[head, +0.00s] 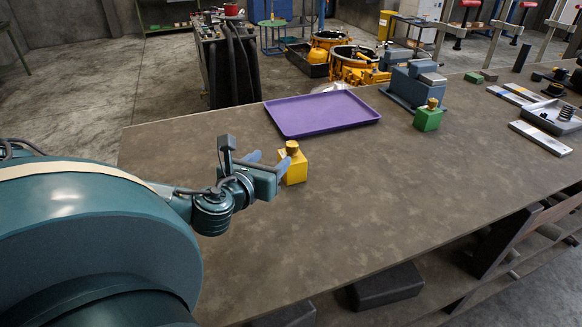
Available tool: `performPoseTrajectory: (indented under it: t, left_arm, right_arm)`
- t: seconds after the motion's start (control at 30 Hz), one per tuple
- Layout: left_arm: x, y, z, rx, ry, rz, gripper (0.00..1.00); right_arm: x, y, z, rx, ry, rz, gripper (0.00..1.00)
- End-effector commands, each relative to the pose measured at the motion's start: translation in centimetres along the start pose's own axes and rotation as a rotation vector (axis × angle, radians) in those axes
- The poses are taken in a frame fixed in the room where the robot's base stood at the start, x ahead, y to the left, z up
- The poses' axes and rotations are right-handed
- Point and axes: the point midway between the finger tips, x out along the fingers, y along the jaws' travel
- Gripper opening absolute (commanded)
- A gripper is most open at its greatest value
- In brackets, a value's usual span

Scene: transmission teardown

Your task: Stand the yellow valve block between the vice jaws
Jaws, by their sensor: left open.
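The yellow valve block (294,168) stands upright on the bench, with a dark yellow knob on its top. My left gripper (284,170) is open, with its blue-grey fingers at the block's left side and partly around it. I cannot tell whether the fingers touch it. The vice (412,88) is blue-grey and sits at the back edge of the bench, right of the purple tray. The gap between its jaws is hard to make out from here. My right gripper is not in view.
A purple tray (318,112) lies behind the yellow block. A green block (427,119) stands in front of the vice. The bench's front middle (400,200) is clear.

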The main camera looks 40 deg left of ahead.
Motion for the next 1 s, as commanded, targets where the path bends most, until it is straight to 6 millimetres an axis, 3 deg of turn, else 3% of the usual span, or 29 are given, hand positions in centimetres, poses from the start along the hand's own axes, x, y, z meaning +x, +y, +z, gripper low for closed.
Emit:
performPoseTrajectory:
  t: [0.13,0.27,0.7,1.0]
  left_arm:
    - [0.6,-0.4,-0.4,0.054,-0.007,-0.021,0.54]
    - [2.5,-0.4,-0.5,0.055,-0.013,-0.019,0.54]
    - [6.5,-0.1,-0.1,0.042,-0.008,-0.007,0.54]
    - [7.8,-0.4,0.0,0.045,-0.005,-0.014,0.54]
  right_arm:
    - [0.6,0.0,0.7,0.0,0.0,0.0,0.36]
    - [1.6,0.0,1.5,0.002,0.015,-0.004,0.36]
    - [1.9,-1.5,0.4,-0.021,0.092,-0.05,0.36]
    - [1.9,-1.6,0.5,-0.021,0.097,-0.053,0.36]
